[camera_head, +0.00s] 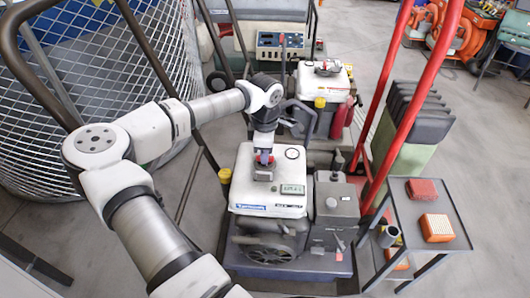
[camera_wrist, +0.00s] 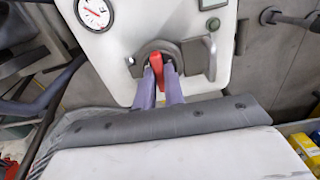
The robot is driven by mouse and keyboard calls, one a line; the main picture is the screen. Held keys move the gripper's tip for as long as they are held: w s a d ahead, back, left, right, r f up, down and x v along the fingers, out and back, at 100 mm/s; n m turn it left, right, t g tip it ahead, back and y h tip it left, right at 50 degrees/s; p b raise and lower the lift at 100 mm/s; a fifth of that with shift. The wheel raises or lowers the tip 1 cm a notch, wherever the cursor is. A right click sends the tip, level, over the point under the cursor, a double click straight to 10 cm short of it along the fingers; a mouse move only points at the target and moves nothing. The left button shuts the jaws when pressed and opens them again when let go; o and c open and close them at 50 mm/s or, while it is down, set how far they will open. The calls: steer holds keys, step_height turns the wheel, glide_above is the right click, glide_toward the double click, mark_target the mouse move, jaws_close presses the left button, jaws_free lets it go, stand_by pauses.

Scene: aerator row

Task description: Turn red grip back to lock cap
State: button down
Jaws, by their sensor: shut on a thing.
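The red grip (camera_wrist: 157,66) stands upright in the wrist view, in front of a dark grey round cap (camera_wrist: 146,50) on a white panel (camera_wrist: 112,55). My gripper (camera_wrist: 160,76) is shut on the red grip, one purple-grey finger on each side of it. In the head view my gripper (camera_head: 264,161) points down onto the white top (camera_head: 270,200) of the near machine. The gripper hides much of the cap in the head view. I cannot tell whether the cap is locked.
A grey lever (camera_wrist: 206,57) stands right of the cap, and a round gauge (camera_wrist: 93,12) is at upper left. A red frame bar (camera_head: 385,120) rises right of the machine. A grey cart (camera_head: 400,205) bears an orange filter (camera_head: 437,228). A wire cage (camera_head: 95,85) stands left.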

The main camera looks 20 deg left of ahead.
steer(key=c, duration=1.5)
jaws_free()
step_height(320, 180, up, 14)
steer(key=shift+f+p, duration=0.1)
steer(key=shift+p, duration=0.45)
